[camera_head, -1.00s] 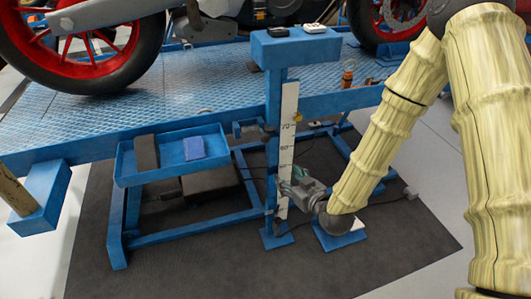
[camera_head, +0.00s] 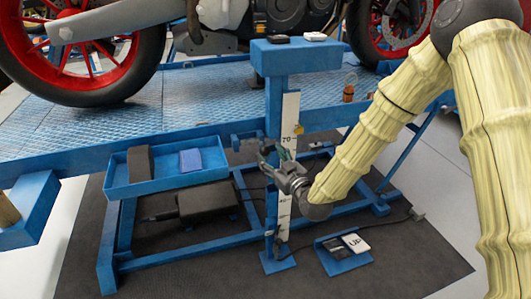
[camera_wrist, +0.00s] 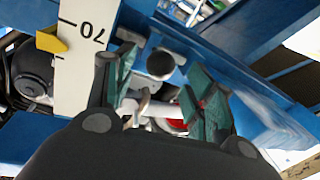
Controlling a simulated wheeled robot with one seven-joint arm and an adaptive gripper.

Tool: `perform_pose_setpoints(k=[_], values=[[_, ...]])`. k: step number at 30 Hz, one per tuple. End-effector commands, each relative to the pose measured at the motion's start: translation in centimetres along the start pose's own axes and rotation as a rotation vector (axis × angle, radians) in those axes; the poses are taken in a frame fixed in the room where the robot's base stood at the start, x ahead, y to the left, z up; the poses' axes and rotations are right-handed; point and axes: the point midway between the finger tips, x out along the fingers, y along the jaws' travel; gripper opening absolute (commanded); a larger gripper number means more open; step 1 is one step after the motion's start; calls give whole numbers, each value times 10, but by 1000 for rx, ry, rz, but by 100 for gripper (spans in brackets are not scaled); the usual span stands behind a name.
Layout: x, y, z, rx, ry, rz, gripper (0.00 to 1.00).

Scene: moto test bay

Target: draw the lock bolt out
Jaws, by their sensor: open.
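My gripper (camera_head: 268,160) is in front of the blue post (camera_head: 273,110) with the white height scale (camera_head: 290,112), a little below the 70 mark. In the wrist view my gripper (camera_wrist: 160,95) is open, with a green-padded finger on each side. Between the fingers show a dark round knob (camera_wrist: 160,64) and a pale grey bent piece (camera_wrist: 146,106) with some red beside it. One of these may be the lock bolt; I cannot tell which. I see no clear contact with either finger. My gripper body hides what lies lower in the wrist view.
A yellow pointer (camera_wrist: 52,43) sits at the scale. A blue tray (camera_head: 170,182) hangs left of the post. A foot pedal marked UP (camera_head: 355,243) lies on the dark mat (camera_head: 410,255). The motorcycle lift platform (camera_head: 190,108) stands behind.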

Motion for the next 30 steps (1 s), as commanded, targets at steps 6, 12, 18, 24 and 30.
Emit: perform_pose_setpoints(k=[6, 12, 18, 24, 30], values=[[29, 0, 1, 1, 0, 0, 54], [40, 0, 1, 1, -2, 0, 54], [42, 0, 1, 1, -2, 0, 54], [42, 0, 1, 1, -2, 0, 38], [42, 0, 1, 1, -1, 0, 1]])
